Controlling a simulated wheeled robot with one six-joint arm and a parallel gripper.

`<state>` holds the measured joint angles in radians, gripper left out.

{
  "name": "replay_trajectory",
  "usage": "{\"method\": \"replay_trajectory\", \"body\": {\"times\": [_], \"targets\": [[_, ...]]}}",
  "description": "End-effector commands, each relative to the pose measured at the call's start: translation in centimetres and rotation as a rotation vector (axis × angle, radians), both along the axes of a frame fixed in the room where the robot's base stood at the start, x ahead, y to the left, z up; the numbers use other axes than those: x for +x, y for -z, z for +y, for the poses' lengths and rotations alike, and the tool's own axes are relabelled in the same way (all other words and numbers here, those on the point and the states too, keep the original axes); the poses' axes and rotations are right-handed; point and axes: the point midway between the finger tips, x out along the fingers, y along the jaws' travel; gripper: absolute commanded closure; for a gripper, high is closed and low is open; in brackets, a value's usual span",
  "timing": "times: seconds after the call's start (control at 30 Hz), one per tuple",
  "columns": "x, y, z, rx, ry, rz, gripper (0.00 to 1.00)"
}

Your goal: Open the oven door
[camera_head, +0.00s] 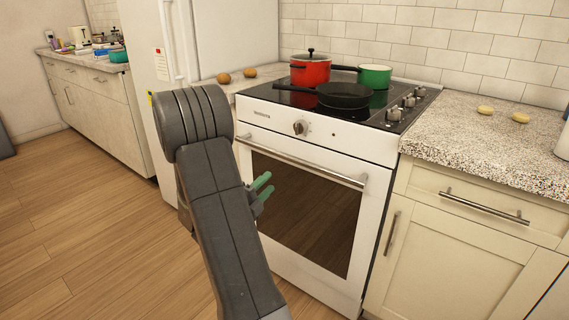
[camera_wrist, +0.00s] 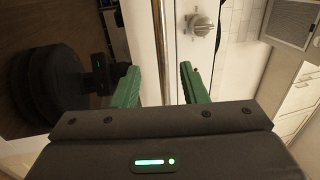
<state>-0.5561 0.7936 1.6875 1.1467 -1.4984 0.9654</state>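The white oven (camera_head: 318,145) has its door (camera_head: 305,200) shut, with a dark glass panel. The door's metal handle (camera_head: 315,168) is a horizontal bar along the top of the door; my arm hides part of the door's left side. My gripper (camera_head: 266,187) has two green fingers, apart and empty, in front of the door near the handle's left part. In the wrist view the handle (camera_wrist: 160,30) runs upright in the picture, ahead of and between the open fingers (camera_wrist: 158,70). I cannot tell the exact gap to the bar.
The cooktop carries a red pot (camera_head: 310,70), a green pan (camera_head: 375,76) and a black pan (camera_head: 343,95). An oven knob (camera_head: 300,127) sits above the handle. Cabinets (camera_head: 455,240) stand right, a white fridge (camera_head: 150,75) left. The wooden floor (camera_head: 90,230) at left is clear.

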Motion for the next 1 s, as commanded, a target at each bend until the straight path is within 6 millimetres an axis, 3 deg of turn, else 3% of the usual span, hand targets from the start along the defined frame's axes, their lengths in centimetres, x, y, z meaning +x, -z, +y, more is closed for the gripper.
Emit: {"method": "replay_trajectory", "body": {"times": [0.17, 0.6, 0.8, 1.0], "targets": [[1.7, -0.5, -1.4, 0.002, 0.004, -0.004, 0.61], [8.8, -2.2, -6.5, 0.000, 0.001, -0.002, 0.61], [10.4, -2.7, -7.6, -0.001, 0.000, -0.002, 0.61], [10.8, -2.8, -7.9, -0.002, -0.001, 0.000, 0.61]]}}
